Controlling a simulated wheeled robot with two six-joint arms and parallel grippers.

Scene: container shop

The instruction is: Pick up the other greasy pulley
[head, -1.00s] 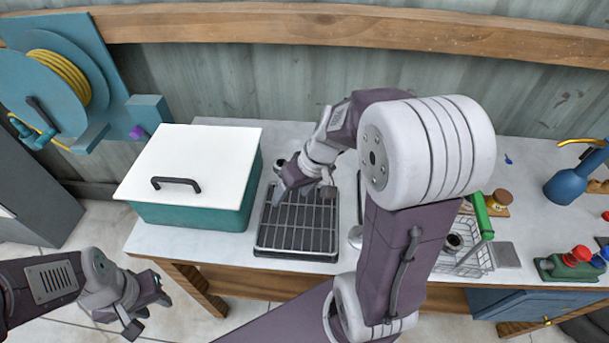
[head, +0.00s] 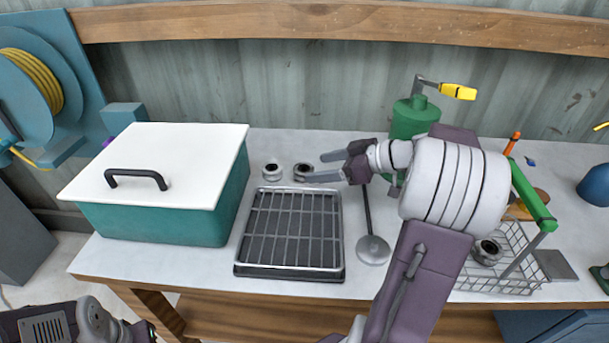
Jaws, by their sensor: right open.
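Two small pulleys stand side by side on the counter behind the drip tray: a pale grey one (head: 272,171) on the left and a darker one (head: 303,172) on the right. A third pulley (head: 487,251) sits in the wire basket (head: 528,270) at the right. My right gripper (head: 318,167) is open and empty, its fingers pointing left at the darker pulley. One fingertip overlaps that pulley's right edge in the picture; I cannot tell whether they touch. My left gripper (head: 146,331) is low at the bottom left, partly cut off, its jaws unclear.
The teal tank (head: 160,222) with a white lid stands left of the black drip tray (head: 290,272). A green can (head: 413,117) with a yellow-handled crank stands behind my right arm. A round-ended metal tool (head: 373,250) lies right of the tray.

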